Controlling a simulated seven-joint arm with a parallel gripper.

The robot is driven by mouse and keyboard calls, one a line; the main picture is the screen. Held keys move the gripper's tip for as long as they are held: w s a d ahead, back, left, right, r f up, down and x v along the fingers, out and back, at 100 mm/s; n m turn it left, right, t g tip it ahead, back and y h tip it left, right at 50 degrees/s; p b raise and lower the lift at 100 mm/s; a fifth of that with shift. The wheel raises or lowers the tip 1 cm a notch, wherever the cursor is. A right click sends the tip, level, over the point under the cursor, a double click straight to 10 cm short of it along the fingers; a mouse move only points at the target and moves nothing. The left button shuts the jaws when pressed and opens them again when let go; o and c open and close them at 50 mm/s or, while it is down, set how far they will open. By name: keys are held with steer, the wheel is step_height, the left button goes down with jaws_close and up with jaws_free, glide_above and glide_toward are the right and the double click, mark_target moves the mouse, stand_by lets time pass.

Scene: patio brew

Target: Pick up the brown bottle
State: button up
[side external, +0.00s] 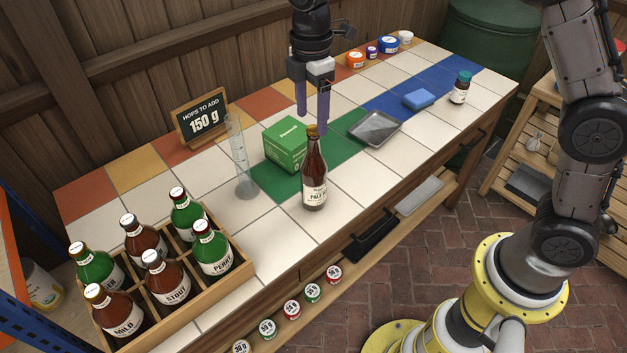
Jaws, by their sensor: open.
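A brown bottle (314,180) with a gold cap and a label reading "PALE" stands upright on the tiled bench, near its front edge. My gripper (313,116) points down with its two purple fingers apart. In the side external view it appears just above and behind the bottle's cap; whether it is directly over the bottle I cannot tell. The gripper is open and holds nothing. More brown bottles, such as the stout (158,276) and the mild (115,311), stand in the wooden crate (205,294) at the left.
A green box (286,145) and a clear measuring cylinder (240,165) stand left of the bottle. A grey tray (375,128) lies to its right. A blue sponge (418,99), a dark jar (460,88) and a chalkboard sign (201,119) are farther off. White tiles before the crate are clear.

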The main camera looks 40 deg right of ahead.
mark_target(313, 128)
steer(key=shift+d+f, duration=0.2)
steer(key=shift+f, duration=2.6)
jaws_close()
steer(key=shift+r, duration=0.15)
